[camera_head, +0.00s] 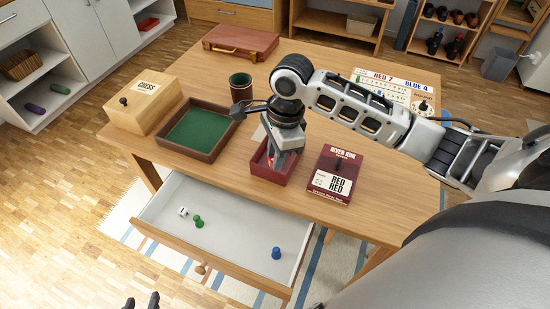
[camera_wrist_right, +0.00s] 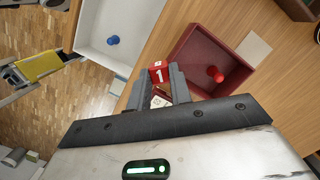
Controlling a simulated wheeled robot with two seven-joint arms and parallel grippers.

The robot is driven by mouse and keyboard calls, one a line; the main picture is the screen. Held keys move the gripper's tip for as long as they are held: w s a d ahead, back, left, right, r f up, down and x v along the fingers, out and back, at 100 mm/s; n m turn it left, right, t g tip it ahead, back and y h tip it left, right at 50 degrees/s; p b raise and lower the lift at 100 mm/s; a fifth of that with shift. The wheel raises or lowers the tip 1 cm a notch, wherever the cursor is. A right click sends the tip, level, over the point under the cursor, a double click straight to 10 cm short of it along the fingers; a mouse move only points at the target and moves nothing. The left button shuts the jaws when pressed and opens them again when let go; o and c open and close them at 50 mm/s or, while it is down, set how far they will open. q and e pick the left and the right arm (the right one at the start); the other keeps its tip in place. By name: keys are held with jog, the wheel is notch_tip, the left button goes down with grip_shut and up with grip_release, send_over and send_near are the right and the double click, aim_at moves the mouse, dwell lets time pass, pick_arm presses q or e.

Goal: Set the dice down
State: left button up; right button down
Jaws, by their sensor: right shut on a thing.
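A red die with a white 1 (camera_wrist_right: 157,73) is between the fingertips of my right gripper (camera_wrist_right: 157,84) in the right wrist view. In the head view my right gripper (camera_head: 273,155) points down over the small red tray (camera_head: 268,179), and the die is mostly hidden by the fingers. The tray also shows in the right wrist view (camera_wrist_right: 190,45), with a red pawn (camera_wrist_right: 215,74) inside. A white die (camera_head: 183,211) lies in the open drawer (camera_head: 235,232). My left gripper (camera_head: 142,304) is at the bottom edge, its dark fingertips apart and empty.
Green pawns (camera_head: 198,221) and a blue pawn (camera_head: 276,253) stand in the drawer. A green-lined tray (camera_head: 192,132), dark cup (camera_head: 240,86), chess box (camera_head: 146,103) and River Run box (camera_head: 336,173) stand around the red tray. A scoreboard (camera_head: 390,88) lies at the back right.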

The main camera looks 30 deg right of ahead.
jog(key=w+f, duration=0.1)
jog(key=f, duration=0.1)
jog(key=w+d+f, duration=0.1)
jog(key=w, duration=0.1)
jog(key=w+d+f+b, duration=0.1)
jog(key=f, duration=0.1)
jog(key=shift+w+d+f, duration=0.15)
jog(key=shift+w+f, duration=0.2)
jog(key=shift+w, duration=0.05)
jog(key=shift+w+d+f, duration=0.1)
jog(key=shift+w+f, duration=0.05)
jog(key=shift+f, duration=0.8)
jog(key=shift+w+d+f, duration=0.1)
jog(key=shift+f, duration=0.8)
jog(key=c, duration=1.3)
grip_release()
jog(key=shift+f, duration=0.15)
